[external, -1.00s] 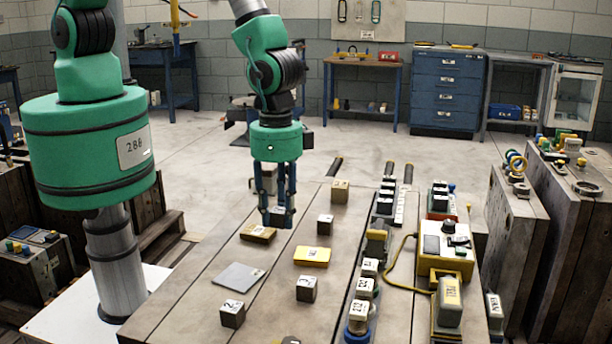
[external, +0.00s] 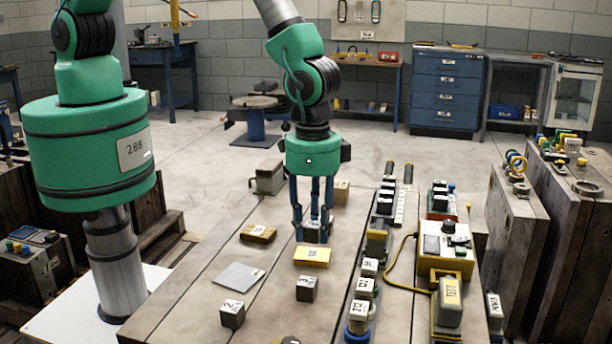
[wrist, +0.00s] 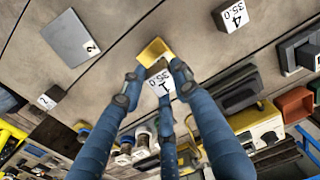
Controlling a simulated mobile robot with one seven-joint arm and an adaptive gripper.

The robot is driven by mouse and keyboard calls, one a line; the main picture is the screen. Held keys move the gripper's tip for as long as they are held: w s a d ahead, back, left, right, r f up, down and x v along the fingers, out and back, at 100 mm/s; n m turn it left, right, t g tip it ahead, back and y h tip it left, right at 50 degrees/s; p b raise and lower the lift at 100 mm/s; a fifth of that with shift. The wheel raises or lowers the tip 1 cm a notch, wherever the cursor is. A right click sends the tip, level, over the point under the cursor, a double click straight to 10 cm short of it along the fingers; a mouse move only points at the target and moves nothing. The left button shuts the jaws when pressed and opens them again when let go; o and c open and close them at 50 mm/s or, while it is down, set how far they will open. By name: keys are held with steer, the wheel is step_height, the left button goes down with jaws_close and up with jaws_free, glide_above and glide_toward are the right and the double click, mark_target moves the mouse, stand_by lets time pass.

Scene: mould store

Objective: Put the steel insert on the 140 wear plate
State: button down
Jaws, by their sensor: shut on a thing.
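My gripper (external: 313,232) is shut on a small grey block, which I take as the steel insert. Its white label (wrist: 160,84), seen between the fingers in the wrist view, seems to read 1 and 35.0. In the external view, the gripper and block are at the far edge of a yellow plate (external: 312,258); whether they touch it is unclear. The yellow plate (wrist: 155,48) is just past the fingertips in the wrist view. A brown-gold plate (external: 258,233) and a grey plate (external: 238,276) lie to the left. I cannot read 140 on any plate.
Loose labelled blocks stand on the table: near ones (external: 306,288) and (external: 233,314), and a far one (external: 341,190), partly behind my gripper. A row of labelled pieces (external: 362,288) and a yellow control box (external: 446,258) line the right side.

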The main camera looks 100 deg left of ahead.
mark_target(312, 241)
steer(key=shift+f, duration=1.5)
steer(key=shift+f, duration=0.1)
steer(key=c, duration=1.4)
jaws_free()
steer(key=shift+o, duration=0.2)
step_height(312, 241, up, 12)
steer(key=shift+r+p, duration=0.1)
steer(key=shift+p, duration=0.35)
